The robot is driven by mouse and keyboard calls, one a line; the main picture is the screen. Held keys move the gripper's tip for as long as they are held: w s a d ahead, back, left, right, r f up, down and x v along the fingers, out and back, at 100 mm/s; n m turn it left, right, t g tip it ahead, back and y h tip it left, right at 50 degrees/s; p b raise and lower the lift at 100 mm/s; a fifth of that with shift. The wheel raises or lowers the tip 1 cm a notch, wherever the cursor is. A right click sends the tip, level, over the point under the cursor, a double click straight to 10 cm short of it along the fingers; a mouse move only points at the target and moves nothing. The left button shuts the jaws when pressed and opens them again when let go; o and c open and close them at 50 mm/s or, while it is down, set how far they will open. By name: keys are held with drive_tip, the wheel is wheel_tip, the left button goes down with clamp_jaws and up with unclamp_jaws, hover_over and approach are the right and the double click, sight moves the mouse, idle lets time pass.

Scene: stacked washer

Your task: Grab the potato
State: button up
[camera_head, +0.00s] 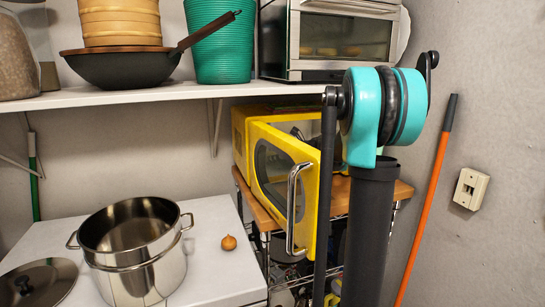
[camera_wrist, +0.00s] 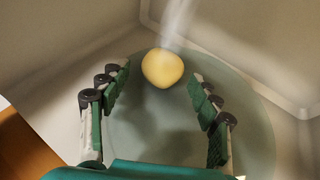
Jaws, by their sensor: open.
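A pale yellow potato (camera_wrist: 162,68) sits at the upper middle of the wrist view, on a round glassy plate (camera_wrist: 255,120) inside a light-walled box-like space. My gripper (camera_wrist: 162,77) is open, with its green-padded fingers on either side of the picture. The potato shows between and slightly beyond the fingertips, with gaps on both sides; I cannot tell the exact depth. In the head view the yellow microwave (camera_head: 240,130) stands with its door (camera_head: 272,170) swung open. The potato and my gripper are hidden there.
The open door with its metal handle (camera_head: 295,205) stands close beside my arm. A steel pot (camera_head: 150,275), a lid (camera_head: 45,283) and a small onion-like item (camera_head: 229,243) rest on the white top (camera_head: 215,215). A shelf (camera_head: 140,97) runs above.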

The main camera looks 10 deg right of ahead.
drive_tip(key=c, duration=1.4)
drive_tip(key=shift+o, duration=0.2)
